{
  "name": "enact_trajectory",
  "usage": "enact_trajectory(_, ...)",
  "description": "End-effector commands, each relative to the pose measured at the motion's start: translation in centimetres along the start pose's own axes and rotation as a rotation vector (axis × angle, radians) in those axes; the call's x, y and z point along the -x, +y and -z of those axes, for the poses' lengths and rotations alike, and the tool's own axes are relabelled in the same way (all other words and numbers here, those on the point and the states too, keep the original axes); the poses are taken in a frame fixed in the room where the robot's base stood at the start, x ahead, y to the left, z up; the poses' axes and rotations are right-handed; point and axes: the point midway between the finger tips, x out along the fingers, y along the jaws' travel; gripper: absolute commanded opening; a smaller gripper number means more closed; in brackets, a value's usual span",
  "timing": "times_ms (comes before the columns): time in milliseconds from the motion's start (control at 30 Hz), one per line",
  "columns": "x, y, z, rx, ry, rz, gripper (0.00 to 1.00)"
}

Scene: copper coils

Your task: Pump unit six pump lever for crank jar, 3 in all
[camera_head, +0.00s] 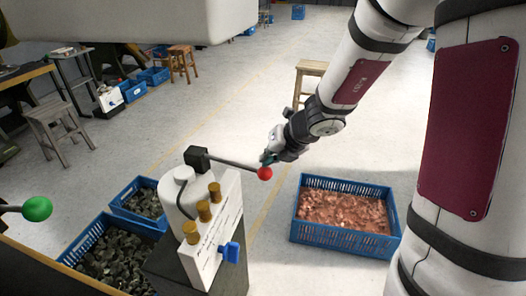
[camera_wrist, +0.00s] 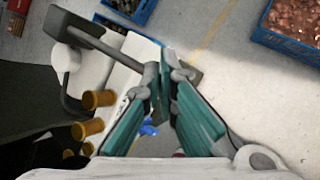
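The pump unit (camera_head: 213,238) is a white block with several brass caps and a blue tap on its front. Its lever (camera_head: 235,163) runs from a dark block at the top to a red ball (camera_head: 265,173). My gripper (camera_head: 268,157) is at the ball end, just behind the ball in the head view. In the wrist view, the teal fingers (camera_wrist: 164,78) converge with their tips together. The grey lever (camera_wrist: 108,45) reaches the left fingertip there; the ball is hidden, and I cannot tell whether they touch.
A blue crate of copper pieces (camera_head: 345,238) stands on the floor to the right. Blue crates of dark pieces (camera_head: 78,248) stand at the left. A green ball on a rod (camera_head: 37,209) shows at the left edge. The floor behind is mostly clear, with a wooden stool (camera_head: 312,67).

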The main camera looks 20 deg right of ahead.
Motion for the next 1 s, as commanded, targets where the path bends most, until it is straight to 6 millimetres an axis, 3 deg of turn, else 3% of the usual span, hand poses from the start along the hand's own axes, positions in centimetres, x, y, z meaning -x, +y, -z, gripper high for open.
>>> enact_trajectory(1000,0.39,0.07,-0.09,-0.001,0.002,0.004,0.00)
